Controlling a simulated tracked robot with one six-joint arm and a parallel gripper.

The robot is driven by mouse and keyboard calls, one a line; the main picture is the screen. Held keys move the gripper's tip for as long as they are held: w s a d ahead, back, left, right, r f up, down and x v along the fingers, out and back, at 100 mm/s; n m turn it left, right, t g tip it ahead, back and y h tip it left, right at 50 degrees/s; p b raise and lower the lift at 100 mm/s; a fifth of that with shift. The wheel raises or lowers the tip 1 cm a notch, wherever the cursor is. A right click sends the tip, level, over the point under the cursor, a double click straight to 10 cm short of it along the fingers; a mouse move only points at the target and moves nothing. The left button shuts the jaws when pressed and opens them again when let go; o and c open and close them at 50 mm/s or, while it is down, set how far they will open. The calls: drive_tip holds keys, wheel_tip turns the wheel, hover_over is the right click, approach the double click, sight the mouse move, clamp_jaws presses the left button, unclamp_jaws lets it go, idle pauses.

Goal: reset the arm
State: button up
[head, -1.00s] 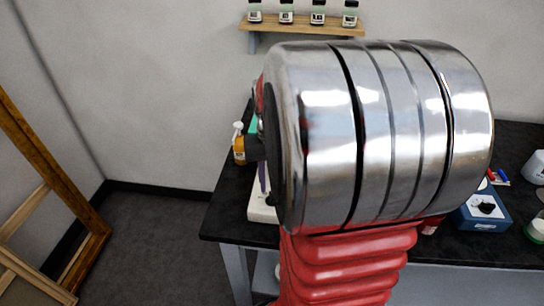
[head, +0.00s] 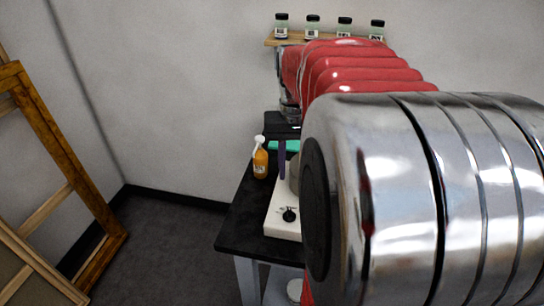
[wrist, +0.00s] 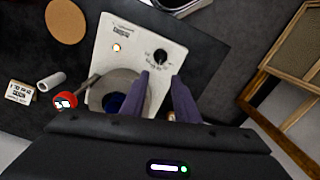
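My gripper (wrist: 161,90) shows in the wrist view as two purple fingers, apart, with no object seen held between them. It is above the white hotplate (wrist: 168,38) with a black knob, and a round grey vessel (wrist: 119,88) on the hotplate sits beside the left finger. In the head view, my arm's large silver joint fills the right side, with a red link reaching behind it. One purple finger (head: 282,160) shows above the hotplate (head: 282,222); the rest of the gripper is mostly hidden.
An amber bottle (head: 260,160) with a white pump stands left of the hotplate on the black table (head: 240,218). Wooden frames (head: 62,150) lean at the left. A wall shelf (head: 270,42) holds several jars behind the red link. Floor between frames and table is clear.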

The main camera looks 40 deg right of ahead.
idle(0.3)
drive_tip(key=s+a+n+t, duration=0.2)
drive_tip(key=a+n, duration=0.1)
drive_tip(key=a, duration=0.9)
drive_tip(key=s+a+n+t, duration=0.2)
drive_tip(key=a+n+t, duration=0.1)
drive_tip(key=a, duration=0.9)
drive_tip(key=shift+s+a+f+n+t, duration=0.2)
drive_tip(key=shift+f+n+t, duration=0.1)
drive_tip(key=shift+n, duration=0.4)
